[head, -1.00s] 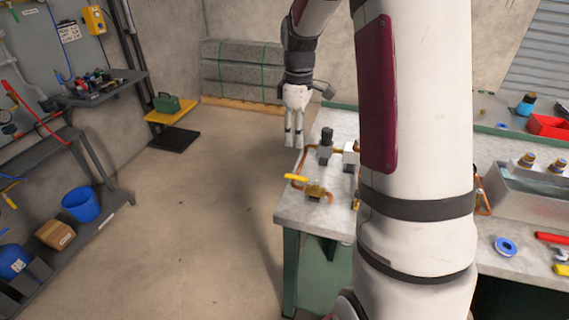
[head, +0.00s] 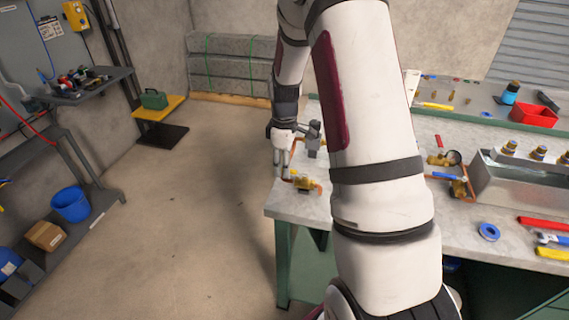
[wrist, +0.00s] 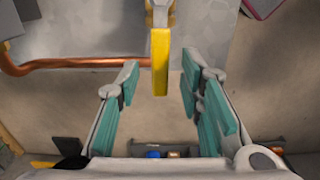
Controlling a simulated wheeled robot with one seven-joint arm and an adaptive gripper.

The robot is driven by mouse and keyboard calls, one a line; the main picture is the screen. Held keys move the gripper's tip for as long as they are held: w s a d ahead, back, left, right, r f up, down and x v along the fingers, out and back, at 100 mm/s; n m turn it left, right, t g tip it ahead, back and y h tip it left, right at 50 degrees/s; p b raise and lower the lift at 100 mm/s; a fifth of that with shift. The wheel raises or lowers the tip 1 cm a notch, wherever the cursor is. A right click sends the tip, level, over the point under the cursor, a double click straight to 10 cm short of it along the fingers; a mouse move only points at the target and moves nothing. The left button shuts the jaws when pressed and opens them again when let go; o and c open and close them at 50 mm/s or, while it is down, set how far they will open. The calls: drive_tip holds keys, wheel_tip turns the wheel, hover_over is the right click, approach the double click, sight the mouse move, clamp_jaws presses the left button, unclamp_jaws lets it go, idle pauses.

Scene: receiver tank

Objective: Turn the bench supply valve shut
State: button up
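A brass valve (head: 307,184) with a yellow lever sits on a copper pipe at the left end of the bench (head: 345,222). In the wrist view the yellow lever (wrist: 160,62) points from the top edge down between my fingertips, with gaps on both sides. My gripper (head: 281,170) points down at the bench's left edge, at the lever's end, and hides part of the lever in the head view. It also shows in the wrist view (wrist: 160,75), its teal-padded fingers apart with nothing clamped.
A dark upright fitting (head: 313,146) stands just behind the valve. My arm hides the bench middle. A blue-handled valve (head: 446,177) and a metal tank (head: 520,185) are to the right. The floor left of the bench is clear.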

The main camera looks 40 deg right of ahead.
drive_tip(key=shift+c, duration=0.3)
clamp_jaws()
